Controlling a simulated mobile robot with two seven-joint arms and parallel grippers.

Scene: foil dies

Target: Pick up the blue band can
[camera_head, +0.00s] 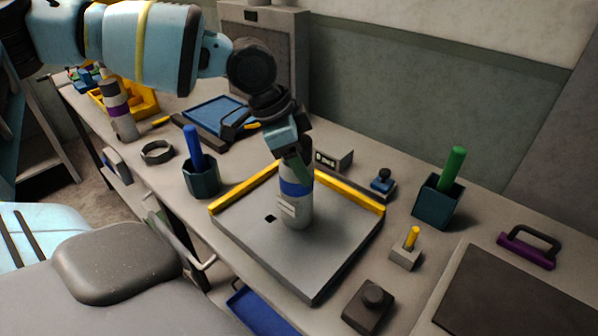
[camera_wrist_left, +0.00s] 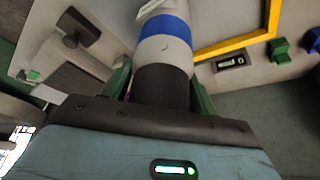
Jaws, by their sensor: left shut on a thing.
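The blue band can (camera_head: 295,205) is a pale grey cylinder with a blue band and a dark top. It stands upright on the grey plate (camera_head: 250,232) with yellow edging, or just above it; I cannot tell if it touches. My left gripper (camera_head: 298,160) comes down on it from above and is shut on its upper part. In the left wrist view the can (camera_wrist_left: 166,45) sits between the green fingers (camera_wrist_left: 160,88), its dark end toward the palm. My right gripper is not in view.
A dark holder (camera_head: 202,180) with a blue stick stands left of the plate. A dark box (camera_head: 437,202) with a green stick, a small block with a yellow peg (camera_head: 405,255) and a brown knob block (camera_head: 369,306) stand right. A purple band can (camera_head: 118,110) stands far left.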

